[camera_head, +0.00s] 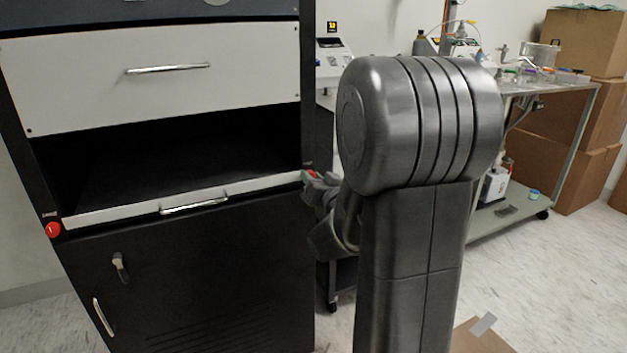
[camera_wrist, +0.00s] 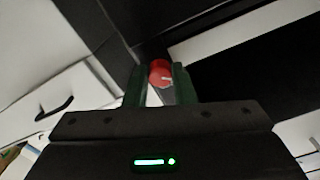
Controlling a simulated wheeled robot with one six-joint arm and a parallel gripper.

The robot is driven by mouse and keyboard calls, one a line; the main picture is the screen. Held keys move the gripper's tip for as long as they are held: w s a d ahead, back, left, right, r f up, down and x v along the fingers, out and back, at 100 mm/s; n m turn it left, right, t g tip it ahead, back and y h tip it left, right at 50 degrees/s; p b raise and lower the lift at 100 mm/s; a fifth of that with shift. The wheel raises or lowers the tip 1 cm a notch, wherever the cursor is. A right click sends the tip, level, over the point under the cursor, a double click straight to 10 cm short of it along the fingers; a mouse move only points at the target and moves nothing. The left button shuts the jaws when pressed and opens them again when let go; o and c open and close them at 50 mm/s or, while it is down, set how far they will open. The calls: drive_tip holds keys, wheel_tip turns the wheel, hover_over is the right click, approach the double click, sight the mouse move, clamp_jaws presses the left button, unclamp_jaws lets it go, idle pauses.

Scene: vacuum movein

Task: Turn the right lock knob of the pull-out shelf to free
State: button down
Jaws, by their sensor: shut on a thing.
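The right lock knob (camera_wrist: 160,74) is a red round knob with a pale mark on it. In the wrist view it sits between the two green fingers of my gripper (camera_wrist: 161,86), which are closed on its sides. In the head view only a bit of its red (camera_head: 311,173) shows at the right end of the pull-out shelf, and my gripper (camera_head: 312,179) is there at it, partly hidden by my arm. The pull-out shelf (camera_head: 120,208) has a white front edge with a metal handle and sits in the black cabinet.
The red left lock knob (camera_head: 53,229) is at the shelf's left end. A white drawer (camera_head: 165,75) is above and a black cabinet door (camera_head: 190,285) below. A bench (camera_head: 550,88) with lab items and cardboard boxes (camera_head: 585,110) stand at the right. A flat cardboard piece (camera_head: 480,338) lies on the floor.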

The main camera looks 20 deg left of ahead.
drive_tip(key=m+p, duration=0.1)
drive_tip(key=m, duration=1)
drive_tip(key=shift+p, duration=0.3)
drive_tip(key=shift+m, duration=0.3)
drive_tip(key=c, duration=1.2)
unclamp_jaws()
drive_tip(key=shift+s+d, duration=0.1)
drive_tip(key=p+v, duration=0.2)
drive_tip(key=v, duration=1.1)
drive_tip(key=shift+s+d, duration=0.2)
